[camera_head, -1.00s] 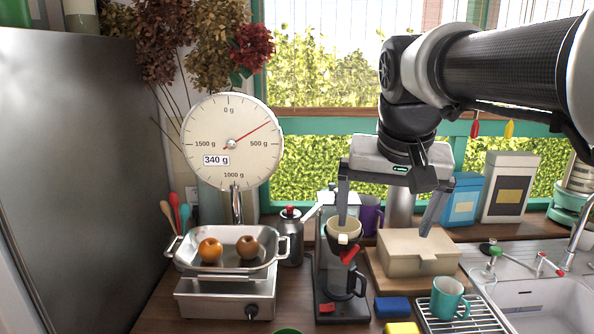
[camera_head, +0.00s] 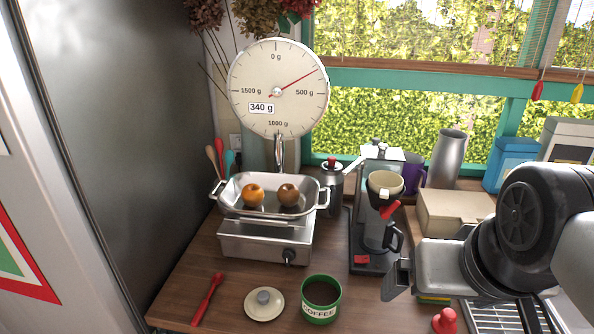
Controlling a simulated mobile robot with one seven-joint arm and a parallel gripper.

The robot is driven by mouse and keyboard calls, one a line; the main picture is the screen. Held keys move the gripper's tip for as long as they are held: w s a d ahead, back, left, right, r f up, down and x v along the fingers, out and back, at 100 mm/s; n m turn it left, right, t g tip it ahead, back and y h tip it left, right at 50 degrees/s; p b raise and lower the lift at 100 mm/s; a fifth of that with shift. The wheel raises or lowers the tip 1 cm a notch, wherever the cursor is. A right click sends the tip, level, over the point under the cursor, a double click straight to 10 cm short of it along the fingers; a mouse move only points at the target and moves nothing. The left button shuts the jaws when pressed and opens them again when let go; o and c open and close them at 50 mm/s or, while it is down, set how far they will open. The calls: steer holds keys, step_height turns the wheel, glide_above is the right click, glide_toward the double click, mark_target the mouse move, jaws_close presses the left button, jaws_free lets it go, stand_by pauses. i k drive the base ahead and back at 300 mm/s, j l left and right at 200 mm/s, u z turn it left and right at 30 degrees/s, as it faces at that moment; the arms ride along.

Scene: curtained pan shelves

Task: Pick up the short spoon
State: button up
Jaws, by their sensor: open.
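A short red utensil (camera_head: 208,299) lies flat on the wooden counter at the front left, apart from other things; it looks like the short spoon, but its exact shape is too small to be sure. Several longer handles, among them a wooden one (camera_head: 212,160) and a red one, stand upright behind the scale; their lower ends are hidden. My gripper (camera_head: 420,268) is open and empty at the right, beside the coffee maker and well to the right of the red utensil. Part of it is hidden by my own arm.
A scale with a metal pan (camera_head: 234,211) holding two fruits stands behind the utensil. A lid (camera_head: 264,304) and green coffee tin (camera_head: 321,298) sit to its right. The coffee maker (camera_head: 364,262) and beige box (camera_head: 452,212) are farther right. The fridge (camera_head: 110,130) bounds the left.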

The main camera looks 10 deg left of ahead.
mark_target(217, 278)
steer(key=k+l+u, duration=0.15)
steer(key=u, duration=0.35)
steer(key=k+l+u, duration=0.1)
steer(key=u, duration=0.4)
steer(key=k+u, duration=0.25)
steer(key=u, duration=0.25)
steer(key=z, duration=0.7)
steer(key=i+j+z, duration=0.15)
steer(key=j, duration=0.35)
steer(key=i+j+z, duration=0.15)
steer(key=j, duration=0.35)
steer(key=i+j+z, duration=0.2)
steer(key=j, duration=0.35)
steer(key=j+z, duration=0.15)
steer(key=j, duration=0.35)
